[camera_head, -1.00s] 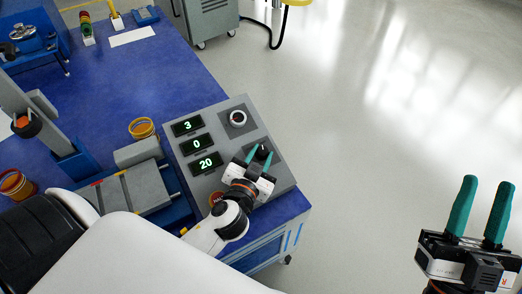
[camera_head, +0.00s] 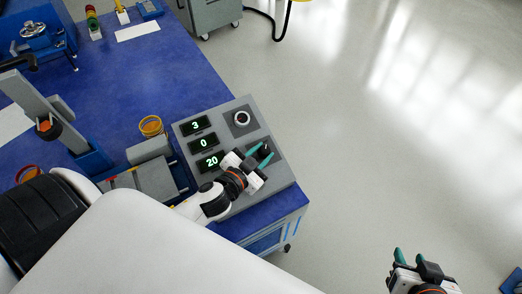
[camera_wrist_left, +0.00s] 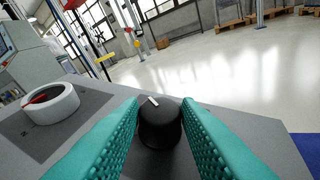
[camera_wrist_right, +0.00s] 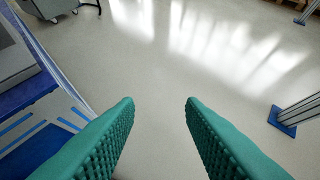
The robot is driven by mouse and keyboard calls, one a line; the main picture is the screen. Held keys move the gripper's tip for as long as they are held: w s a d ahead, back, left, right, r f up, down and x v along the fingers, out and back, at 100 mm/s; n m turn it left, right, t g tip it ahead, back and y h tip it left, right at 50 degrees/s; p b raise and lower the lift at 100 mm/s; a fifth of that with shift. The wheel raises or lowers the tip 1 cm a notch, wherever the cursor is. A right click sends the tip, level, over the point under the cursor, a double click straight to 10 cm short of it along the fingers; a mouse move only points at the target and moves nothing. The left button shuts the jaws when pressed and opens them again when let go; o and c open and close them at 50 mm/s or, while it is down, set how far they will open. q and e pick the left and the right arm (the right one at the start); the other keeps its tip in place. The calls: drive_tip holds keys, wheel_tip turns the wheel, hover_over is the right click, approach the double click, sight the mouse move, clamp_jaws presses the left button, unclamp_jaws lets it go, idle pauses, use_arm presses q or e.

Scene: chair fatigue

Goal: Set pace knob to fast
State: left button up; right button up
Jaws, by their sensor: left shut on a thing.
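A grey control panel (camera_head: 187,128) on the blue table carries a black knob (camera_head: 264,149) at its right side. In the left wrist view the black knob (camera_wrist_left: 160,122) has a white mark on top, tilted slightly to the left. My left gripper (camera_head: 262,157) is shut on this knob, with one teal finger on each side. The label around the knob is not readable. My right gripper (camera_wrist_right: 160,105) is open and empty above the floor, away from the panel. It also shows at the bottom right of the head view (camera_head: 414,262).
Three displays on the panel read 3, 0 and 20 (camera_head: 210,161). A white ring-shaped dial (camera_head: 241,118) sits farther back on the panel; it also shows in the left wrist view (camera_wrist_left: 50,104). A yellow ring-shaped container (camera_head: 151,126) stands left of the panel. Floor to the right is clear.

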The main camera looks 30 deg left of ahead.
drive_tip(key=shift+s+d+f+g, duration=0.2)
drive_tip(key=shift+s+f+g, duration=0.3)
drive_tip(key=shift+s, duration=0.1)
use_arm(q)
drive_tip(key=o, duration=1)
use_arm(e)
drive_tip(key=shift+r, duration=0.1)
use_arm(q)
drive_tip(key=shift+s, duration=0.5)
drive_tip(key=p+v, duration=0.1)
drive_tip(key=v, duration=1)
drive_tip(key=shift+a+r, duration=0.15)
drive_tip(key=shift+r, duration=0.05)
use_arm(e)
drive_tip(key=s+g, duration=0.1)
drive_tip(key=s+d+f+g, duration=0.1)
drive_tip(key=s, duration=0.1)
drive_tip(key=s+f+g+h, duration=0.1)
drive_tip(key=shift+s+d, duration=0.25)
drive_tip(key=shift+d, duration=0.05)
